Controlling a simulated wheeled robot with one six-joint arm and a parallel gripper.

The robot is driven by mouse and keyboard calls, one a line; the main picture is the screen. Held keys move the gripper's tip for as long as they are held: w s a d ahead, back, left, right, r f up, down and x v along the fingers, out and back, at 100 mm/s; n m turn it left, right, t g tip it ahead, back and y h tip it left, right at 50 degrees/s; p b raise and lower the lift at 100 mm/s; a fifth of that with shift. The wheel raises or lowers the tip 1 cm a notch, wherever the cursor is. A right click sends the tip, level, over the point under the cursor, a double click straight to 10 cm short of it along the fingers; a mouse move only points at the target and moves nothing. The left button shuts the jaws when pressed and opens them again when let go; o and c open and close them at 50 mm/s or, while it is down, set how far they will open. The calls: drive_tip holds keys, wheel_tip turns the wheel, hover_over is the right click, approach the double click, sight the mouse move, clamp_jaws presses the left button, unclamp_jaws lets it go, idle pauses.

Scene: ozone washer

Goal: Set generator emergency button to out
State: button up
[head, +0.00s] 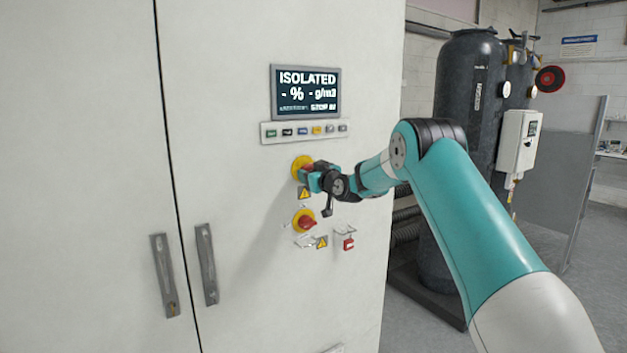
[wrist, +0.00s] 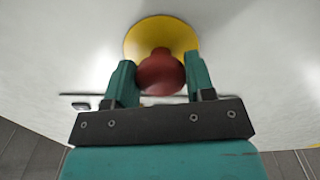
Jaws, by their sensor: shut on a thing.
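The generator emergency button is a red mushroom knob (wrist: 160,73) on a round yellow plate (head: 299,161), set in the white cabinet door below the screen. In the wrist view the yellow plate (wrist: 160,35) shows behind the knob. My gripper (wrist: 160,82) has one teal finger on each side of the red knob and is shut on it. In the head view my gripper (head: 308,173) reaches the button from the right and covers much of it. I cannot tell whether the button is in or out.
The screen (head: 306,92) reads "ISOLATED", above a row of small buttons (head: 304,131). A red rotary switch (head: 306,223) on yellow sits below the button, with a red padlock (head: 348,243) to its right. Door handles (head: 207,264) are lower left. Dark tanks (head: 466,150) stand right.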

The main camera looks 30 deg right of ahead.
drive_tip(key=o, duration=1.3)
drive_tip(key=s+b, duration=0.3)
drive_tip(key=s, duration=0.2)
drive_tip(key=s+b, duration=0.3)
drive_tip(key=s, duration=0.3)
drive_tip(key=s+b, duration=0.4)
drive_tip(key=s, duration=0.2)
drive_tip(key=shift+s+d, duration=0.25)
